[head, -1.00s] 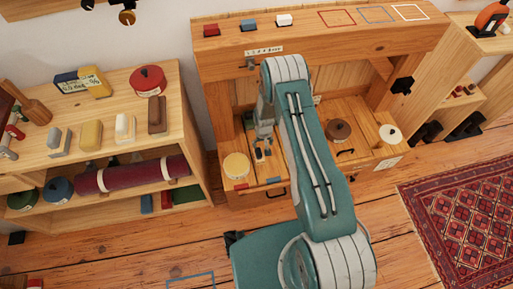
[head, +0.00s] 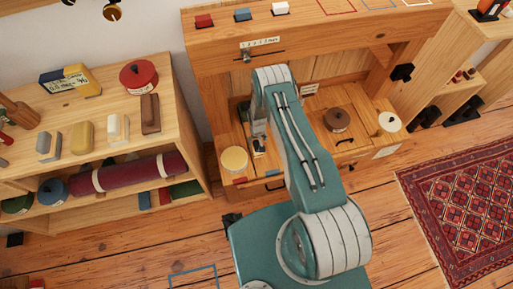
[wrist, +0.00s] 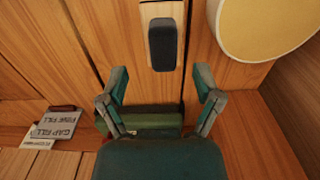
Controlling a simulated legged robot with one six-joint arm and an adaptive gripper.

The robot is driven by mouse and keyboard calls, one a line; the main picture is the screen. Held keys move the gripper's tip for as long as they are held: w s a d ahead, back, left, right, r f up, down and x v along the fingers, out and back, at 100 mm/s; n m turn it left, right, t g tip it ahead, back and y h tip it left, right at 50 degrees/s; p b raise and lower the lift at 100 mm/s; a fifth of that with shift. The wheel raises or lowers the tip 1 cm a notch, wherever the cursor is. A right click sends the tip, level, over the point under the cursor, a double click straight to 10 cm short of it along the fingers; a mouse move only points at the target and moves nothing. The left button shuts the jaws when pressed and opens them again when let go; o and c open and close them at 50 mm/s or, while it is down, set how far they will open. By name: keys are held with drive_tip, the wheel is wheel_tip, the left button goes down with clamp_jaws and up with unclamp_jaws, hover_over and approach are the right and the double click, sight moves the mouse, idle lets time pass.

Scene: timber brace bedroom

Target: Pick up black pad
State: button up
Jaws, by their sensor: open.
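The black pad (wrist: 165,45) lies on a light wooden strip on the desk boards, at the top middle of the wrist view. My gripper (wrist: 161,80) is open and empty, its two green fingers spread wide. The pad sits ahead of the fingertips, roughly centred between them and apart from both. In the head view my gripper (head: 258,130) hangs down into the left side of the desk recess, partly hidden by my arm. The pad is too small there to make out surely.
A green block (wrist: 145,121) lies between and below the fingers. A round cream-topped thing (wrist: 262,25) stands close at right; it shows in the head view (head: 234,160). Labelled cards (wrist: 55,124) lie at left. A brown round lid (head: 337,119) is farther right. The desk's upper shelf (head: 330,30) overhangs the recess.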

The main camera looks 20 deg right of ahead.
sight(257, 144)
drive_tip(key=f, duration=0.4)
drive_tip(key=shift+a+f, duration=0.1)
drive_tip(key=shift+a, duration=0.1)
drive_tip(key=shift+w, duration=0.1)
drive_tip(key=shift+c, duration=0.3)
clamp_jaws()
